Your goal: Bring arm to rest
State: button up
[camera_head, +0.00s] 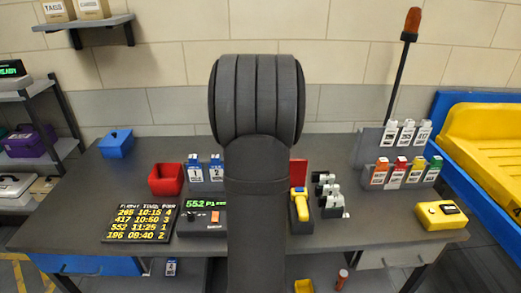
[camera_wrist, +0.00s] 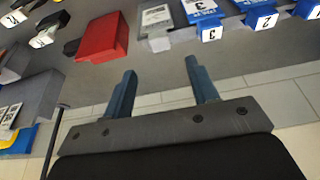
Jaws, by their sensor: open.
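My gripper (camera_wrist: 160,92) shows in the wrist view with its two blue-grey fingers apart and nothing between them. In the head view my dark arm stands upright in the middle and covers the centre of the table (camera_head: 120,232); the gripper itself is hidden there.
A yellow device (camera_head: 440,214) sits at the right. A blue-sided conveyor (camera_head: 478,158) stands beyond it.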

jog(key=v, duration=0.9)
jog(key=shift+r, duration=0.3)
jog(key=shift+s, duration=0.1)
jog(key=x, duration=1.7)
jog(key=shift+f, duration=0.15)
jog(key=shift+r, duration=0.3)
jog(key=shift+f, duration=0.1)
